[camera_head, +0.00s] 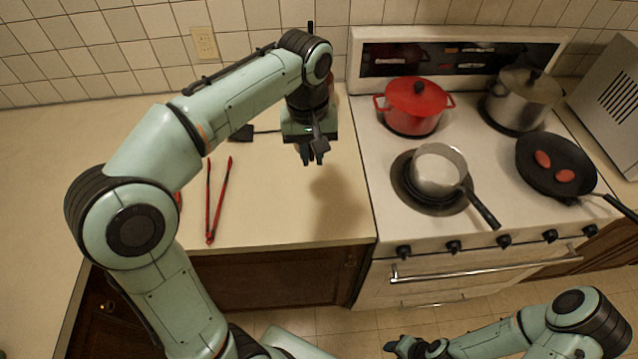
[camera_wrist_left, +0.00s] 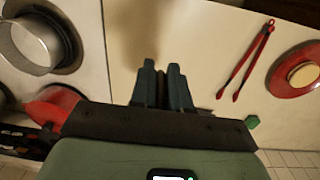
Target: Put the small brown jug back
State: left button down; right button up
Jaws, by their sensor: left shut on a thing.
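My left gripper (camera_head: 313,158) hangs over the counter just left of the stove, with its fingers pointing down. It also shows in the left wrist view (camera_wrist_left: 162,72). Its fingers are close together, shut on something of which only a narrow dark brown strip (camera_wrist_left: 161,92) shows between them. No whole jug can be made out clearly in either view; the fingers and wrist hide most of what is held. My right gripper (camera_head: 408,346) is low at the bottom edge, over the floor, and its jaws are unclear.
Red tongs (camera_head: 218,205) lie on the counter (camera_head: 290,215) left of the gripper. The stove holds a red pot (camera_head: 414,107), a steel pot (camera_head: 522,100), a saucepan (camera_head: 438,168) and a black frying pan (camera_head: 550,172). Counter between tongs and stove is clear.

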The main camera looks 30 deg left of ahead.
pick_arm(q)
jog(key=f, duration=0.5)
jog(key=f+b, duration=0.1)
jog(key=f, duration=0.9)
jog(key=shift+s+f+b, duration=0.25)
jog(key=shift+b, duration=0.1)
jog(key=shift+f, duration=2)
pick_arm(e)
jog(key=s+f, duration=0.1)
jog(key=s, duration=0.1)
jog(key=s+f, duration=0.1)
jog(key=shift+s+f, duration=0.35)
jog(key=shift+f, duration=0.05)
pick_arm(q)
jog(key=shift+f, duration=0.1)
jog(key=c, duration=1.4)
grip_release()
jog(key=shift+f, duration=0.1)
jog(key=shift+c, duration=0.2)
jog(key=o, duration=0.3)
jog(key=shift+o, duration=0.2)
pick_arm(e)
jog(key=shift+s+f, duration=0.1)
